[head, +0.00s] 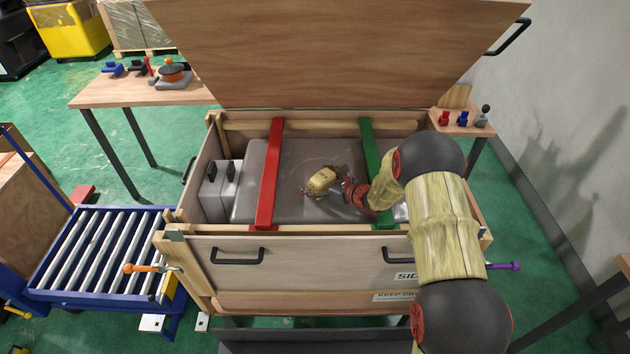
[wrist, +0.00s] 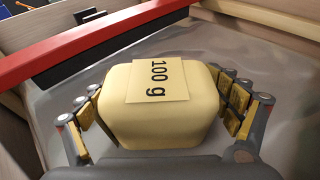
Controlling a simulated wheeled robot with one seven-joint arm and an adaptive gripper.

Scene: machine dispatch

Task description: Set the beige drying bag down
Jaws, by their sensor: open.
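The beige drying bag (wrist: 160,105) is a rounded block with a "100 g" label on its upper face. In the head view the bag (head: 321,180) is inside the wooden crate (head: 320,247), on or just above the grey machine surface (head: 290,205), between the red bar and the green bar. My gripper (head: 323,188) is around the bag. In the wrist view the fingers of my gripper (wrist: 165,110) stand open on both sides of the bag, close to it. The underside of the bag is hidden, so any gap below it cannot be told.
The red bar (head: 269,175) and green bar (head: 377,170) span the crate. The open lid (head: 335,55) rises behind. Grey boxes (head: 215,190) stand at the crate's left end. A roller conveyor (head: 100,250) is left outside. The grey surface left of the bag is clear.

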